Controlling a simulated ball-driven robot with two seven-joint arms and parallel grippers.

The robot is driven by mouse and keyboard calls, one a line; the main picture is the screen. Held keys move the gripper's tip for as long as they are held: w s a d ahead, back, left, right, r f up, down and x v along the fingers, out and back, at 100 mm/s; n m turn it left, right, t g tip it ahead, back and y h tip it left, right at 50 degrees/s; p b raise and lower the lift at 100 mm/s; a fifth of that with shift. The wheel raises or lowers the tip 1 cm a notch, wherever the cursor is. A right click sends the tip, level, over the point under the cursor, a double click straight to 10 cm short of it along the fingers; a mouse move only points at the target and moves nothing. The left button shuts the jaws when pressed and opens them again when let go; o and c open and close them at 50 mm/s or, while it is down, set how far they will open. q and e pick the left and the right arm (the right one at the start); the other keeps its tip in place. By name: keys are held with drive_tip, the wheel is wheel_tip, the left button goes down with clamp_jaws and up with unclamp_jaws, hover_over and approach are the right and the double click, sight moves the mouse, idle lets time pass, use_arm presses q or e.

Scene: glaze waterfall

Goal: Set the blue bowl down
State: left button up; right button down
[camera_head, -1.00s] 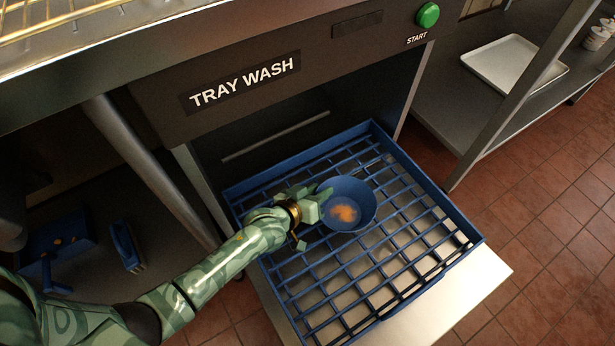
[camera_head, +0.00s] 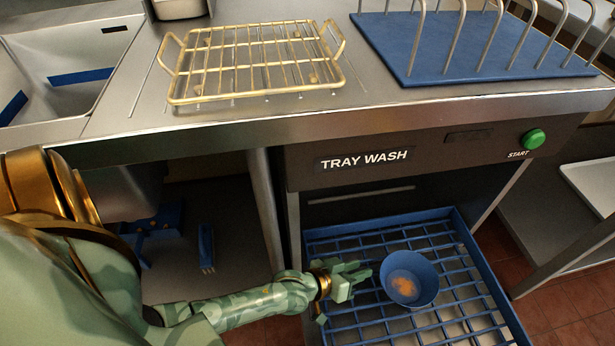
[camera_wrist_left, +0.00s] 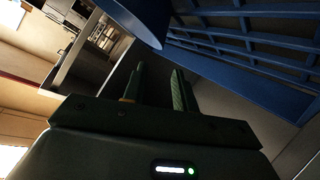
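The blue bowl (camera_head: 409,279) sits upright in the blue wash rack (camera_head: 461,214), with an orange smear inside it. Its blue side also shows at the top of the left wrist view (camera_wrist_left: 143,18). My left gripper (camera_head: 362,277) is just left of the bowl in the head view. In the left wrist view the two fingers (camera_wrist_left: 158,88) stand apart with nothing between them, and the bowl is beyond their tips. The bowl's underside is hidden, so its contact with the rack bars cannot be seen. My right gripper is not in view.
The rack extends out below the tray wash opening, with its green start button (camera_head: 533,139) above right. A wire rack (camera_head: 254,62) and a blue peg board (camera_head: 400,60) stand on the counter. A blue brush (camera_head: 206,247) lies on the lower shelf at left.

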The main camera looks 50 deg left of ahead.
use_arm(q)
drive_tip(key=s+d+r+m+g, duration=0.1)
drive_tip(key=s+r+m+g, duration=0.15)
drive_tip(key=s, duration=0.45)
drive_tip(key=s+a+f+m+g+y, duration=0.2)
drive_tip(key=s+f, duration=0.3)
drive_tip(key=s, duration=0.7)
drive_tip(key=s+a+f+m+g+y, duration=0.1)
drive_tip(key=s+a+f+g, duration=0.4)
drive_tip(key=s, duration=0.6)
drive_tip(key=s+a+f+m+g+y, duration=0.2)
drive_tip(key=s+a+f+m+g, duration=0.1)
drive_tip(key=s, duration=0.9)
wheel_tip(320, 180, down, 2)
drive_tip(key=shift+s+a+f+m+g+y, duration=0.1)
drive_tip(key=shift+s+a+m+g+y, duration=0.25)
drive_tip(key=shift+m, duration=0.1)
